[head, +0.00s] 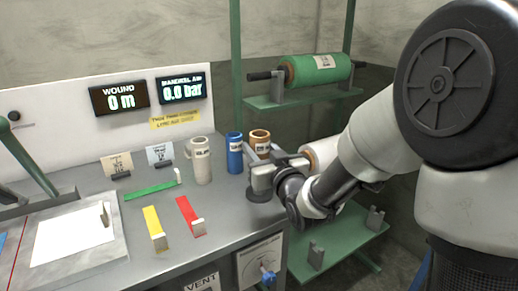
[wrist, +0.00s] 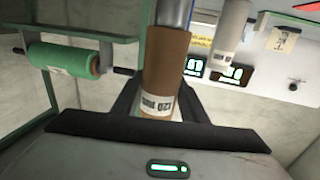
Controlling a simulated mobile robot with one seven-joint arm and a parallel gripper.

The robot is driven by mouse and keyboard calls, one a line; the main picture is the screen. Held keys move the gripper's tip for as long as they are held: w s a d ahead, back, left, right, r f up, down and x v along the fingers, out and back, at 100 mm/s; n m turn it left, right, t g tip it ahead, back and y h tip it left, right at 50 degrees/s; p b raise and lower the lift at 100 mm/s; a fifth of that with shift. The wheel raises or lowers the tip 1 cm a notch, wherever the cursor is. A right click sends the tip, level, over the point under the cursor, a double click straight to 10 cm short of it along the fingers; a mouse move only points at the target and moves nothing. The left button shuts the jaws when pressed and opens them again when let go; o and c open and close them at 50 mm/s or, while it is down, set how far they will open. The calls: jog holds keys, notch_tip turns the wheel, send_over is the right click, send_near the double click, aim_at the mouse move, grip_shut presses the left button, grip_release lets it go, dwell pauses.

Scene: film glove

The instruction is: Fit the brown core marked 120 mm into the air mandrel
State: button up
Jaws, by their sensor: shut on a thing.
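The brown core (head: 259,137) is upright near the bench's right end, beside the blue core. In the wrist view the brown core (wrist: 167,68) shows its 120 mm label, upside down, between the dark fingers. My gripper (head: 264,163) is shut on it, reaching in from the right; it also shows in the wrist view (wrist: 160,112). The core's lower part is hidden by the gripper in the head view, so I cannot tell whether it touches the bench. I cannot make out the air mandrel for certain.
A blue core (head: 235,153) and a pale core (head: 200,160) stand close on the left. A green roll (head: 318,68) rests on the rack behind; a white roll is partly behind my arm. Green, yellow and red strips lie on the bench. The mandrel air display (head: 182,88) reads 0.0 bar.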

jog(key=shift+f+b, duration=1.45)
jog(key=shift+f, duration=0.25)
jog(key=shift+f, duration=1)
jog(key=shift+f, duration=0.3)
jog(key=o, duration=1.1)
